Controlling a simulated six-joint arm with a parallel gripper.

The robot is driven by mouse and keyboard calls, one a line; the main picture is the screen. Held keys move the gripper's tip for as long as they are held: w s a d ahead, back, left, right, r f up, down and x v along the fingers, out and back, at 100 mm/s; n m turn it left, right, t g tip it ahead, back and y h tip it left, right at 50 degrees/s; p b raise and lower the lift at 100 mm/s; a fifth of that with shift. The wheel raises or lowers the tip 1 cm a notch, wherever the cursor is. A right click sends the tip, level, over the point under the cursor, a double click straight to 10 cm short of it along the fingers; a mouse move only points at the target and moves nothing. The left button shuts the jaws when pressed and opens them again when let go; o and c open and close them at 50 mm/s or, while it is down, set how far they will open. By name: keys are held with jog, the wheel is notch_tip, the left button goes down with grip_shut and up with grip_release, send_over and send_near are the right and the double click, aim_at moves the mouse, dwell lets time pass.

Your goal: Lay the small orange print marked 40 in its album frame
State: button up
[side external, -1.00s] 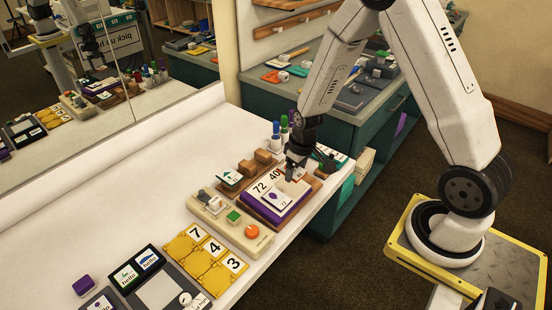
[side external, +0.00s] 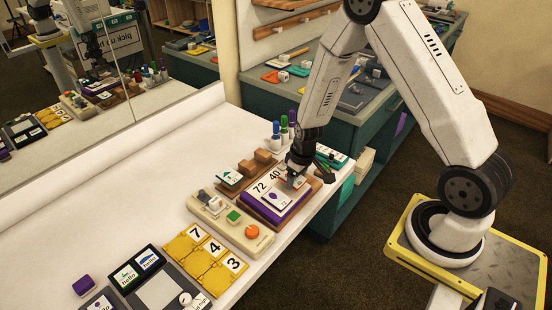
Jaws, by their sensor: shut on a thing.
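The purple album (side external: 268,213) lies in a wooden tray near the table's right edge, with cards marked 72 and 40 (side external: 274,174) along its back. A white print with a purple shape (side external: 277,198) lies on the 72 side. My gripper (side external: 296,182) points down over the right part of the album, by the 40 card. It is shut on the small print, which is mostly hidden by the fingers. I cannot tell whether the print touches the album, and the frame for 40 is largely covered.
A beige panel (side external: 228,222) with a green block and an orange knob stands in front of the album. Wooden blocks (side external: 247,168) and upright markers (side external: 284,130) stand behind it. Yellow number tiles (side external: 206,258) lie nearer. The white table's left is clear.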

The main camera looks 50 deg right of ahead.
jog(key=shift+w+f, duration=0.2)
jog(key=shift+f, duration=1.1)
jog(key=o, duration=1)
jog(key=shift+o, duration=0.2)
jog(key=shift+r, duration=0.1)
jog(key=shift+s+r, duration=0.2)
jog(key=shift+r, duration=1.05)
jog(key=shift+s+r, duration=0.15)
jog(key=shift+r, duration=1.1)
jog(key=shift+s+r, duration=0.2)
jog(key=shift+r, duration=1.05)
jog(key=shift+r, duration=0.15)
